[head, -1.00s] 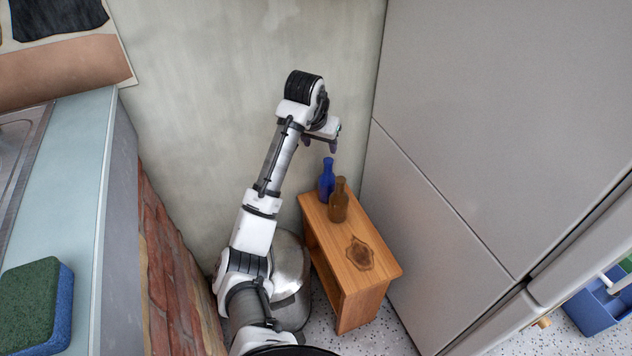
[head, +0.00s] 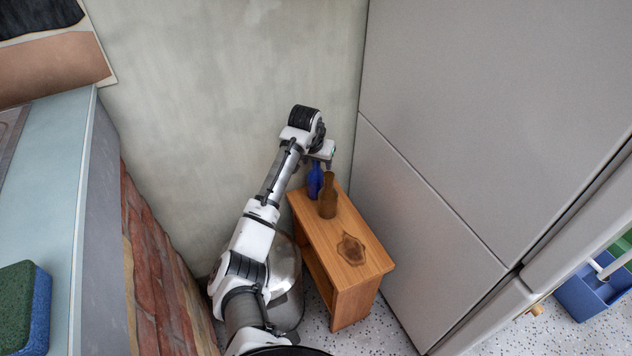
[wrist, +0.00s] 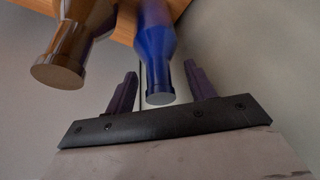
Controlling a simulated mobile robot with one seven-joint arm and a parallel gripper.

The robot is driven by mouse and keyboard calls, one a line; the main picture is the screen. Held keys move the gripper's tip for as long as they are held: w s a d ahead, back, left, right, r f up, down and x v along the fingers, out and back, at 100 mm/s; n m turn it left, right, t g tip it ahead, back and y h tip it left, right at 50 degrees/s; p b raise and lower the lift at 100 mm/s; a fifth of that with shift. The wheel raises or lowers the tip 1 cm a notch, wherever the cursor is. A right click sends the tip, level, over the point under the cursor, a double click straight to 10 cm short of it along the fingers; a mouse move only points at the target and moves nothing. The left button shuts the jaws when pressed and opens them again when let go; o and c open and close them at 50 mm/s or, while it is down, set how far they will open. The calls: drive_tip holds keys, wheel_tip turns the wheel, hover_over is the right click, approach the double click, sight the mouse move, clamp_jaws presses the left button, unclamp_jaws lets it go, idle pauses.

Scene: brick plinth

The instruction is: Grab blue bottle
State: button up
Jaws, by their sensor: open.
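The blue bottle (head: 315,183) stands upright at the far end of the small wooden stand (head: 362,270). It also shows in the wrist view (wrist: 154,45), its neck end facing the camera. My gripper (head: 318,163) is right above and around the bottle's top in the head view. In the wrist view my gripper (wrist: 161,70) is open, with one dark finger on each side of the blue bottle's neck and a visible gap on both sides. The bottle's top is partly hidden by the gripper in the head view.
A brown bottle (head: 328,198) stands close beside the blue one and shows left of the fingers in the wrist view (wrist: 75,45). A dark flat patch (head: 351,248) lies on the stand's near part. A grey cabinet front (head: 450,130) rises on the right, a plain wall (head: 220,100) behind.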

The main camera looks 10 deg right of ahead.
drive_tip(key=shift+w+d+f, duration=0.1)
drive_tip(key=shift+f, duration=0.25)
drive_tip(key=shift+c, duration=0.3)
clamp_jaws()
drive_tip(key=shift+r, duration=0.15)
